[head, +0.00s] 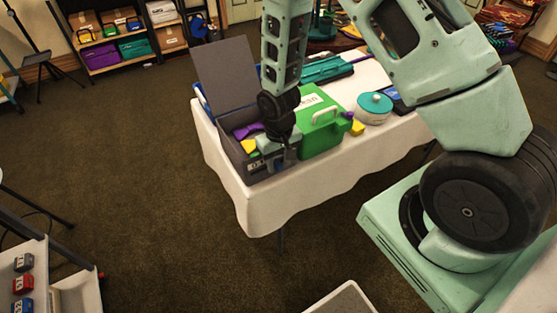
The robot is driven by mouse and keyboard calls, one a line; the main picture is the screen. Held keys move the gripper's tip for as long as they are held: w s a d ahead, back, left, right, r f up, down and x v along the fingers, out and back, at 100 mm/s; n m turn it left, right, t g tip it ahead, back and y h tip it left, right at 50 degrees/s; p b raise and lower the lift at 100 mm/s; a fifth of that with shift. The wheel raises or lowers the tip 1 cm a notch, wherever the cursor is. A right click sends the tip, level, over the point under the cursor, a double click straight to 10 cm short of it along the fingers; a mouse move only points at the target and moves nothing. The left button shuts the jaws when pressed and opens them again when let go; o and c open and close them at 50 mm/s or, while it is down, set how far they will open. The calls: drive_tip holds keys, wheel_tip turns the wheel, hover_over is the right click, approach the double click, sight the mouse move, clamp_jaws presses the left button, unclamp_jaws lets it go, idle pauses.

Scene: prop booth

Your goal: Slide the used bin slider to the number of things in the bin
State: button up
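A grey open-topped bin (242,168) stands on the near left end of the white-covered table, its lid (225,72) raised at the back. Inside it I make out a purple thing (247,131) and yellow things (249,147); my arm hides part of the inside, so I cannot count them. Small pale marks show on the bin's front, too small to read, and I cannot make out a slider. A green container (322,128) with a pale label stands right of it. My gripper (284,160) points down at the bin's front right corner; its fingers are too small to tell open or shut.
The white-covered table (232,192) also bears a teal round tin (374,108), a small yellow thing (357,128) and a teal case (325,69). Shelves (120,45) stand at the back left. The carpet left of the table is clear.

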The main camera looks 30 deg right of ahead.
sight(279, 165)
wheel_tip(279, 165, up, 17)
drive_tip(key=shift+r+b, duration=0.2)
drive_tip(key=shift+b, duration=0.25)
idle(0.6)
